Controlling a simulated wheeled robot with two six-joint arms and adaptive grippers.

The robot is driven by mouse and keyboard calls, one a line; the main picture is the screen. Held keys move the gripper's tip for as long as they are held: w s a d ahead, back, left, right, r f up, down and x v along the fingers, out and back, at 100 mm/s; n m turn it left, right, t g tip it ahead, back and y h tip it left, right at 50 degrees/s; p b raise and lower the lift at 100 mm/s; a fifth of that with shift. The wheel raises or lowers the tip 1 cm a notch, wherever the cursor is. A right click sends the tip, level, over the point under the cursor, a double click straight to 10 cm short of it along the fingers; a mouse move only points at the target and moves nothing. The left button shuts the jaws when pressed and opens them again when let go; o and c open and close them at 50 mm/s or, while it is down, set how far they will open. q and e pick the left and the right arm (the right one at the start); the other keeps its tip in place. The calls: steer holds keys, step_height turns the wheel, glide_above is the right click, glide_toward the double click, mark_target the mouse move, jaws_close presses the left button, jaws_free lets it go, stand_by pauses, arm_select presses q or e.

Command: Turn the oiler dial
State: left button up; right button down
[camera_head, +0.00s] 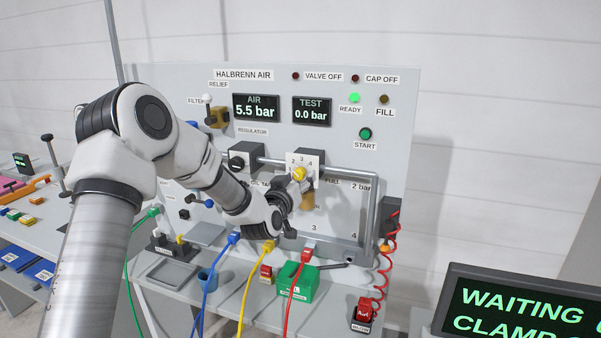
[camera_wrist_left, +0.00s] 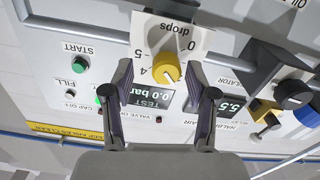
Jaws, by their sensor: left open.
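The oiler dial is a yellow knob (camera_head: 299,174) on a white plate with printed numbers, in the middle of the grey panel. In the left wrist view the knob (camera_wrist_left: 167,66) shows upside down beside the word "drops". My left gripper (camera_wrist_left: 160,74) is open, with one finger on each side of the knob in that view. I cannot tell whether the fingers touch it. In the head view my left arm reaches in from the left, and its gripper (camera_head: 284,197) is small and partly hidden near the dial. My right gripper is not in view.
A pipe frame (camera_head: 373,215) stands right of the dial. The regulator knob (camera_head: 238,162) is to its left. The displays (camera_head: 256,108) read 5.5 bar and 0.0 bar. A screen (camera_head: 525,310) is at lower right.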

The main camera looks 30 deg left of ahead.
arm_select(q)
steer(key=shift+w+a+r, duration=0.1)
steer(key=shift+w+a, duration=0.05)
steer(key=shift+w, duration=0.05)
steer(key=shift+s+a+r, duration=0.1)
steer(key=shift+s+a, duration=0.3)
steer(key=shift+s, duration=0.05)
steer(key=shift+c, duration=1.4)
steer(key=shift+w+d, duration=0.15)
steer(key=shift+d, duration=0.05)
jaws_close()
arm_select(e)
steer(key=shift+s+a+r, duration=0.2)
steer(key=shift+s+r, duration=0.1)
arm_select(q)
steer(key=m, duration=0.3)
steer(key=shift+m+b, duration=0.3)
steer(key=shift+b, duration=0.1)
steer(key=m, duration=0.5)
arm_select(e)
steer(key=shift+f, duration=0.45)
